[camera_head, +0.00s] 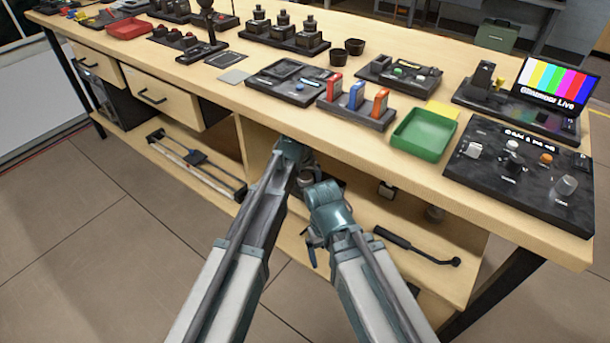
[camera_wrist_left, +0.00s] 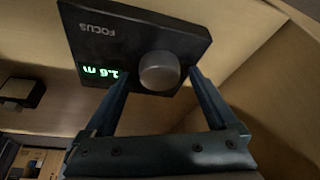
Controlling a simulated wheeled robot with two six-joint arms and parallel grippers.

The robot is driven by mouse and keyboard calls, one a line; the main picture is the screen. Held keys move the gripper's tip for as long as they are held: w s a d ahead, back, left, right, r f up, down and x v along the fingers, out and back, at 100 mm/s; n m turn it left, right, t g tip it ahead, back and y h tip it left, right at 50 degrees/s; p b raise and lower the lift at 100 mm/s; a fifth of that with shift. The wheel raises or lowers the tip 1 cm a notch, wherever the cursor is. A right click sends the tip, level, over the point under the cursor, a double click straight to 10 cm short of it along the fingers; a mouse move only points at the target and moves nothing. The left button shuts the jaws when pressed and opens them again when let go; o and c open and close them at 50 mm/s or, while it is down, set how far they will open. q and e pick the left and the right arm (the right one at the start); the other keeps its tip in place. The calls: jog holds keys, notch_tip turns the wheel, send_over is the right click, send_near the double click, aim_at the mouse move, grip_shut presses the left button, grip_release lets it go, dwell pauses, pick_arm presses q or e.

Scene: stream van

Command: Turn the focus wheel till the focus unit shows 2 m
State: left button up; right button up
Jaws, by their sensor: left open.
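The focus unit (camera_wrist_left: 135,35) is a flat black box, marked FOCUS, seen upside down in the left wrist view. Its green display (camera_wrist_left: 98,73) seems to read 1.6 m, though the digits are hard to read. The focus wheel (camera_wrist_left: 159,71) is a round grey knob on its face. My left gripper (camera_wrist_left: 157,75) is open, with one finger on each side of the wheel. I cannot tell whether the fingers touch it. In the head view my left arm reaches under the table's front edge, and the gripper is hard to make out. My right gripper does not show clearly.
The wooden table (camera_head: 270,113) overhangs the shelf space around my arms. A green tray (camera_head: 424,135) and a control panel (camera_head: 520,170) stand on top at the right. A black-handled tool (camera_head: 415,246) lies on the lower shelf. A small dark box (camera_wrist_left: 20,92) sits left of the unit.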

pick_arm(q)
jog(key=shift+s+r+p, duration=0.15)
jog(key=shift+r+p, duration=0.25)
jog(key=shift+r, duration=0.1)
jog(key=shift+s+a+r, duration=0.15)
jog(key=shift+s+r, duration=0.05)
jog(key=shift+s, duration=0.1)
jog(key=s+a, duration=0.3)
jog(key=s, duration=0.8)
jog(key=shift+f, duration=0.15)
jog(key=w+d, duration=0.1)
jog(key=w, duration=0.2)
jog(key=w+d, duration=0.1)
jog(key=w, duration=0.3)
jog(key=w+d, duration=0.1)
jog(key=w, duration=0.2)
jog(key=shift+w, duration=0.3)
jog(key=shift+w+d+f+b, duration=0.15)
jog(key=shift+w+f+b, duration=0.3)
jog(key=shift+w, duration=0.25)
jog(key=shift+f, duration=0.15)
